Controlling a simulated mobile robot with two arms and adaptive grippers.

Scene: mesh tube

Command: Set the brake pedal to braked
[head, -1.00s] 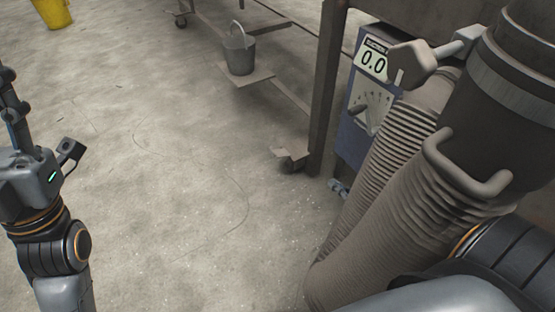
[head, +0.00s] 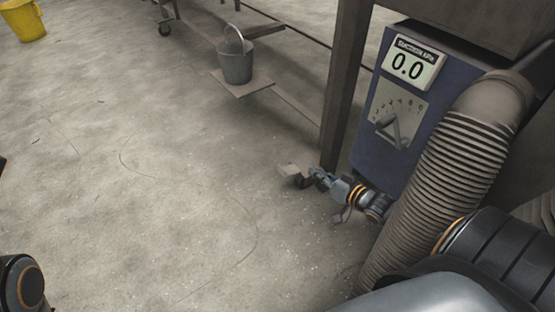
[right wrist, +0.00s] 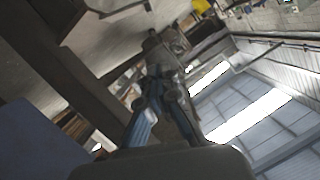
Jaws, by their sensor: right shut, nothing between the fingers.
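The brake pedal (head: 288,170) is a small pale plate on the caster (head: 303,182) at the foot of the dark table leg in the head view. It tilts, but I cannot tell its setting. My right gripper (head: 316,174) is just right of the caster, low by the floor, its tips close to the wheel and pedal. I cannot tell whether they touch. The right gripper is shut and empty; its fingers (right wrist: 163,45) point away in the right wrist view. My left gripper is out of the head view; only part of the left arm shows at the lower left.
A blue cabinet (head: 375,155) with a "0.0" display (head: 412,66) and a dial stands right of the leg. A ribbed hose (head: 450,180) runs down beside it. A grey bucket (head: 235,65) stands on a low shelf; a yellow bucket (head: 24,20) is far left. Open floor lies left.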

